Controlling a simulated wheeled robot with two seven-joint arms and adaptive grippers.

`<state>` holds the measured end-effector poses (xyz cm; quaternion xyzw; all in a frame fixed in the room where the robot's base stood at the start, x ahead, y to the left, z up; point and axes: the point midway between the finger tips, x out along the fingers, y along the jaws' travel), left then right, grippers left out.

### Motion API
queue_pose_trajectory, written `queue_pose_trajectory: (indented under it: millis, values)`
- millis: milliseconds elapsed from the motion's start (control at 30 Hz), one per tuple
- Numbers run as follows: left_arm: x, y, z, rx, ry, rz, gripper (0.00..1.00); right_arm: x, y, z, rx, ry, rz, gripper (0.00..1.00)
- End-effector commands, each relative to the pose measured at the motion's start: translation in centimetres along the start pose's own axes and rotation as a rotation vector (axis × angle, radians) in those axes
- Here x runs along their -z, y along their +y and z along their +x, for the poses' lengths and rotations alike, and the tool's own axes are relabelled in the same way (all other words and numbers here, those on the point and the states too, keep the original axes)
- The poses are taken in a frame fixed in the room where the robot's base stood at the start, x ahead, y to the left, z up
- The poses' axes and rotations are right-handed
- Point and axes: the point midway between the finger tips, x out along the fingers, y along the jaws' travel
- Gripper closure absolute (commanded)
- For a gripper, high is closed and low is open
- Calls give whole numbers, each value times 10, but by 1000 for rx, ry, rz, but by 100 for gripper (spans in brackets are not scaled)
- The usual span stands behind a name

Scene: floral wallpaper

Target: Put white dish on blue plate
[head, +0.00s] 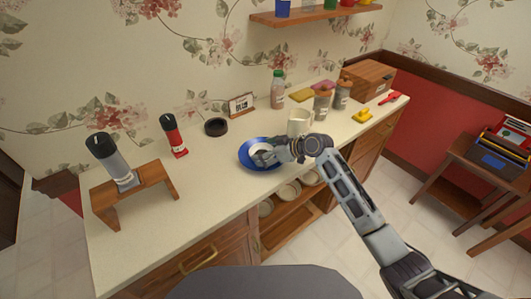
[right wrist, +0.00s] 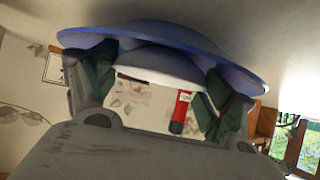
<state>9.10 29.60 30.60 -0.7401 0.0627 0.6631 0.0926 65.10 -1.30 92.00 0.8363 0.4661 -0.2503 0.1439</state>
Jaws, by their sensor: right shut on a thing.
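The blue plate (head: 245,157) lies on the counter near its front edge, at the middle of the head view. The small white dish (head: 257,145) is over the middle of the plate, partly hidden by my right gripper (head: 265,158). In the right wrist view, which looks upside down, the blue plate (right wrist: 245,75) spans the top and the white dish (right wrist: 160,62) is right against or very close to it. The right gripper's fingers (right wrist: 160,95) are on both sides of the dish, shut on it. I cannot tell whether the dish touches the plate. My left gripper is not in view.
A white mug (head: 299,122) stands close behind the right gripper. A black round thing (head: 216,127), a red-and-black grinder (head: 174,136) and a wooden stand (head: 135,192) with a grey grinder (head: 112,160) are left. Jars (head: 322,104) stand at the back right.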

Motion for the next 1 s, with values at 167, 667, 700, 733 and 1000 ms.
queue_pose_trajectory:
  millis: [167,667,700,733,1000]
  values:
    - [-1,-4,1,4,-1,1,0,-18,-4,6,11,-31,6,9]
    - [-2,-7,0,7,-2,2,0,-18,-3,5,10,-33,8,0]
    - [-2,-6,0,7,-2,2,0,-17,-3,4,9,-33,9,0]
    - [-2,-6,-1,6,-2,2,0,-16,-3,4,10,-33,9,0]
    - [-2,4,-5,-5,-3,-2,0,-5,-2,-10,6,-26,7,0]
